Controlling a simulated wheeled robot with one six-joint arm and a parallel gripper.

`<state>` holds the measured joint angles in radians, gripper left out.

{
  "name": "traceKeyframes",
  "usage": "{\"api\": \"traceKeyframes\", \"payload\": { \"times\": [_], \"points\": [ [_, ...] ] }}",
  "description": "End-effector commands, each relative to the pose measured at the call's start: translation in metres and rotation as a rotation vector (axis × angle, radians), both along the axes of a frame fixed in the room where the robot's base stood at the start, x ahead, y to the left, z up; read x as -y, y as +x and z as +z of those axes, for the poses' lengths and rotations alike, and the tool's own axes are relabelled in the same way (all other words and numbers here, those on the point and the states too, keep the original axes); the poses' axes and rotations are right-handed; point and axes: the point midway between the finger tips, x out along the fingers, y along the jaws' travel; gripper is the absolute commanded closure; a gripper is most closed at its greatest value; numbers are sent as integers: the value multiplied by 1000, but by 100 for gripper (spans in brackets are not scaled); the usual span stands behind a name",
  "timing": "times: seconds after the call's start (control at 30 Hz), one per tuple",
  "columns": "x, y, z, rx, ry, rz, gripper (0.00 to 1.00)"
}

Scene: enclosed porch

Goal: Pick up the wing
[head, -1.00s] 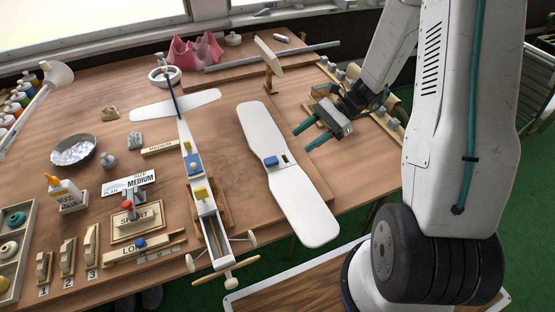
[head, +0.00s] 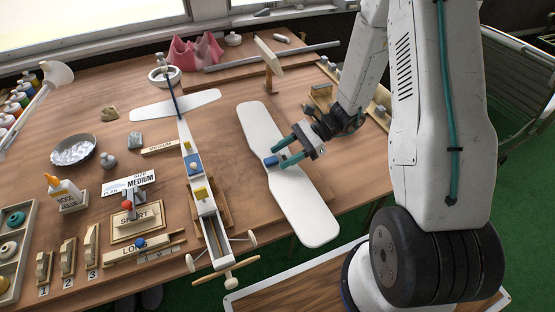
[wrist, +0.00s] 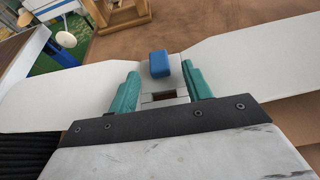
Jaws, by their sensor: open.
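The wing (head: 306,205) is a long white panel lying on the workbench, right of the model plane. A blue block (head: 270,161) sits at its middle; it also shows in the wrist view (wrist: 159,64), with a dark slot just nearer to me. My gripper (head: 281,157) is over the middle of the wing, its teal fingers pointing left toward the blue block. In the wrist view my gripper (wrist: 163,80) is open, one finger on each side of the wing's grey centre piece, with the block just beyond the fingertips. I cannot tell whether the fingers touch the wing.
The model plane's fuselage (head: 197,175) stands in a wooden cradle left of the wing. A wooden stand (head: 269,60) and a long grey bar (head: 270,57) are at the back. A glue bottle (head: 64,191) and a bowl (head: 75,151) are at the left. Bare bench lies behind the wing.

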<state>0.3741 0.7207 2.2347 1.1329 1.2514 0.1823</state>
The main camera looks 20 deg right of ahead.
Motion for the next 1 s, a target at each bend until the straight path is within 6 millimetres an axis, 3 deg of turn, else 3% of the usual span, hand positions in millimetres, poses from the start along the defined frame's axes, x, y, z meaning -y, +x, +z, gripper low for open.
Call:
{"api": "traceKeyframes", "payload": {
  "times": [0.07, 0.2, 0.67, 0.83, 1.0],
  "points": [
    [0, 0, 0, 0, 0, 0, 51],
    [0, 0, 0, 0, 0, 0, 88],
    [0, 0, 7, 1, 0, -1, 88],
    [0, 0, 29, 4, 0, -1, 88],
    [1, 1, 64, 5, -1, 0, 88]
  ]
}}
